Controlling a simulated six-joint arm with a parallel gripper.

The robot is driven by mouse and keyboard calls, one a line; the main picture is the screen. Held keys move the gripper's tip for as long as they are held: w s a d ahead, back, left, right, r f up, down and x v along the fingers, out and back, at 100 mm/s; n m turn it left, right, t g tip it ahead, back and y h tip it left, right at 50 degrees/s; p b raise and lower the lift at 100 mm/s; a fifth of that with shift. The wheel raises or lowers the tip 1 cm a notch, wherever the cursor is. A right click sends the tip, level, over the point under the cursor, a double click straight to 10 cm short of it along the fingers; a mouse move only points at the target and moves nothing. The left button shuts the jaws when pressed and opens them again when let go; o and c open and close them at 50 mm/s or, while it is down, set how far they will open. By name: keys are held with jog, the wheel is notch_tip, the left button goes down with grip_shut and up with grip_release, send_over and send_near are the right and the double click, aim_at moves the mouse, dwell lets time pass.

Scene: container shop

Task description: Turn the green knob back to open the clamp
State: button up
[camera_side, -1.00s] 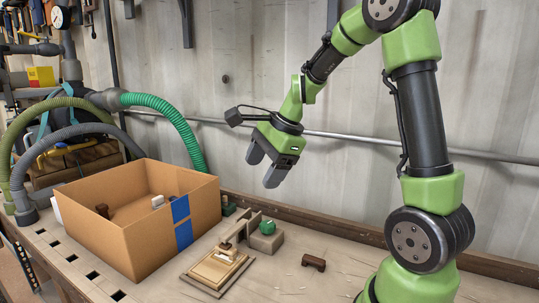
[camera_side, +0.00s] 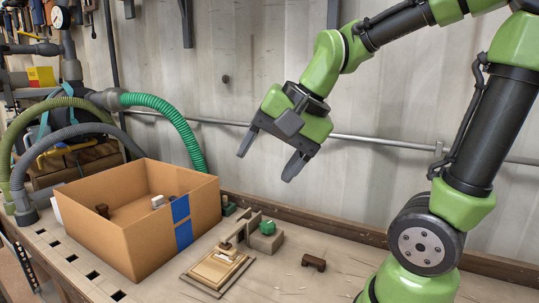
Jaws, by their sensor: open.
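The green knob (camera_side: 267,227) sits on top of a small grey-brown block on the bench, right of the cardboard box. The clamp (camera_side: 233,236) has a pale arm that reaches from the knob block down over a wooden board (camera_side: 212,273). The arm's end appears to rest on the board, but contact is too small to tell. My gripper (camera_side: 267,165) is open and empty, with its fingers spread, well above the knob and apart from it.
An open cardboard box (camera_side: 135,240) with blue tape holds a few small blocks. A small dark brown piece (camera_side: 314,262) lies on the bench right of the clamp. A dark green item (camera_side: 228,208) stands behind the clamp.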

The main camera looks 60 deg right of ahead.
jog(key=m+g, duration=0.2)
jog(key=m, duration=2)
send_near(268, 223)
jog(key=shift+t+h, duration=0.3)
jog(key=shift+h, duration=0.1)
jog(key=x, duration=0.6)
jog(key=a+x, duration=0.1)
jog(key=x, duration=0.2)
jog(key=shift+s+f, duration=0.15)
jog(key=shift+s, duration=0.05)
jog(key=c, duration=0.9)
